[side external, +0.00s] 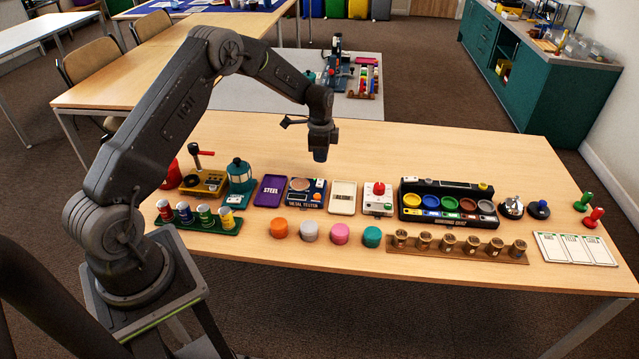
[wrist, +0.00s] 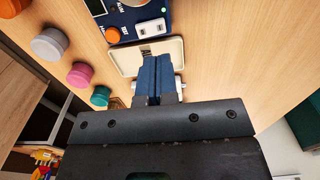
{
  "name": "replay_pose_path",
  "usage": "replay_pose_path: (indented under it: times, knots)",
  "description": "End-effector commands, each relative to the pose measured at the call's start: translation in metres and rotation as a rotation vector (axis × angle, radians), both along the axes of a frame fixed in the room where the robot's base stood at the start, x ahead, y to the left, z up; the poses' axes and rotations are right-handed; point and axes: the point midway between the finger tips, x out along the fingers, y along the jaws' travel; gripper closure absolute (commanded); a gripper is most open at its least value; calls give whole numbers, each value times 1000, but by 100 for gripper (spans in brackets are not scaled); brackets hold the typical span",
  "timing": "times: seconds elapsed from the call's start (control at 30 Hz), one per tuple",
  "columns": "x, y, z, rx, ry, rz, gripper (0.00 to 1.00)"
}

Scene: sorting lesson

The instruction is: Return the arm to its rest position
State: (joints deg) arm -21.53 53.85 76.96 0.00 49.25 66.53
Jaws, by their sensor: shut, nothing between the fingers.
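My gripper (side external: 320,155) is at the end of my arm, pointing down above the wooden table (side external: 420,155), behind the row of devices. In the wrist view its blue fingers (wrist: 157,72) are together with nothing between them. They appear in front of a cream tray (wrist: 128,58), which also shows in the side view (side external: 342,197). The gripper is apart from the table and touches nothing that I can see.
The metal tester (side external: 306,192), a red-knobbed box (side external: 378,198) and a black sorting unit (side external: 450,203) stand in a row. Coloured round pieces (side external: 340,233) and a wooden rack of small jars (side external: 460,246) lie in front. The table's back right is clear.

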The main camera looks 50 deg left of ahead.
Motion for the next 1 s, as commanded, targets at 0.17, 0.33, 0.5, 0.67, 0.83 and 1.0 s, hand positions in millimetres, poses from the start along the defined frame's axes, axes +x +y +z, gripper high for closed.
replay_pose_path:
  times: [0.17, 0.33, 0.5, 0.67, 0.83, 1.0]
  knots:
    - [0, -5, 14, 5, -13, 13, 100]
    - [-10, -31, 76, 19, -67, 89, 100]
    - [-41, -71, 151, 24, -141, 208, 100]
    - [-85, -106, 208, 12, -213, 318, 100]
    - [-141, -140, 250, -17, -288, 436, 100]
    - [-203, -168, 273, -63, -359, 550, 100]
